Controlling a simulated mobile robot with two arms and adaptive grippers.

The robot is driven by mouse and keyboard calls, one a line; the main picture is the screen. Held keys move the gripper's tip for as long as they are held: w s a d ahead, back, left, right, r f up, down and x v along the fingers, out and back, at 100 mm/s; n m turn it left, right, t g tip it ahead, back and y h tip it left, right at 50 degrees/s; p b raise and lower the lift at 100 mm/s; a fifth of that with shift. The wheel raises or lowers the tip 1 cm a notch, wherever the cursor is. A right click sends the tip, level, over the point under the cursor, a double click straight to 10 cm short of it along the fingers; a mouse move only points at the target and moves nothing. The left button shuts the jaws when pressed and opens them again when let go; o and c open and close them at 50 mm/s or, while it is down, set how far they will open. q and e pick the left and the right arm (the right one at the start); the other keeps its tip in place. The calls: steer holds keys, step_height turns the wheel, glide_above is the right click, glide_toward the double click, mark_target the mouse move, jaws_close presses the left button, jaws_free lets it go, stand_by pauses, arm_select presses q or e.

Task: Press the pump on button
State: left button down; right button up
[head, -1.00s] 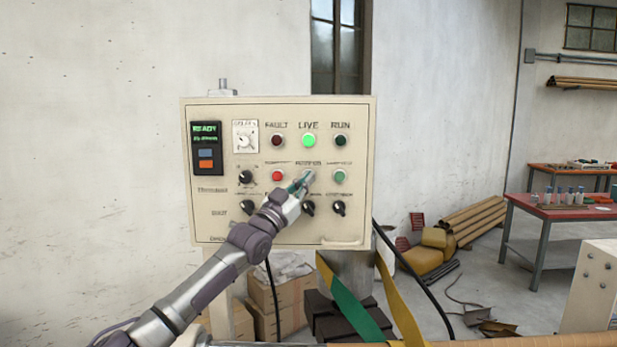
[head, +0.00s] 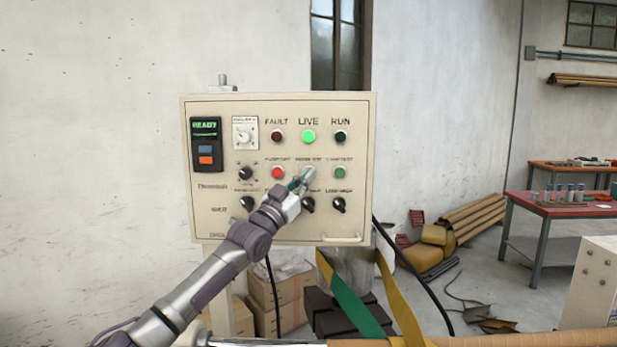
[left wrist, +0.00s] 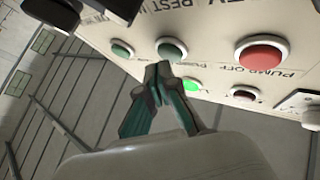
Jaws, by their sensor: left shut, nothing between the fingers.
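The pump on button is the green middle button (left wrist: 171,50) in the left wrist view, between the red pump off button (left wrist: 265,52) and the green lamp test button (left wrist: 122,49). In the head view, my left gripper (head: 305,177) covers most of the pump on button. The red pump off button (head: 277,173) and the lamp test button (head: 340,172) stay visible on either side. My left gripper (left wrist: 158,72) is shut and empty, its fingertips right at the edge of the pump on button; I cannot tell whether they touch it. My right gripper is not in view.
The cream control panel (head: 223,222) carries several knobs below the buttons. The live lamp (head: 308,137) glows green; the fault lamp (head: 277,137) and run lamp (head: 341,137) look dark. The display (head: 205,126) reads READY. Cardboard boxes (head: 266,295) stand beneath.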

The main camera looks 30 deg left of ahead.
arm_select(q)
steer(key=shift+s+d, duration=0.1)
steer(key=shift+s, duration=0.25)
steer(key=s, duration=0.1)
steer(key=s+d+b, duration=0.1)
steer(key=s, duration=0.1)
steer(key=s+d+b, duration=0.1)
steer(key=shift+s+d, duration=0.1)
steer(key=shift+s, duration=0.15)
steer(key=shift+f, duration=0.1)
stand_by(0.9)
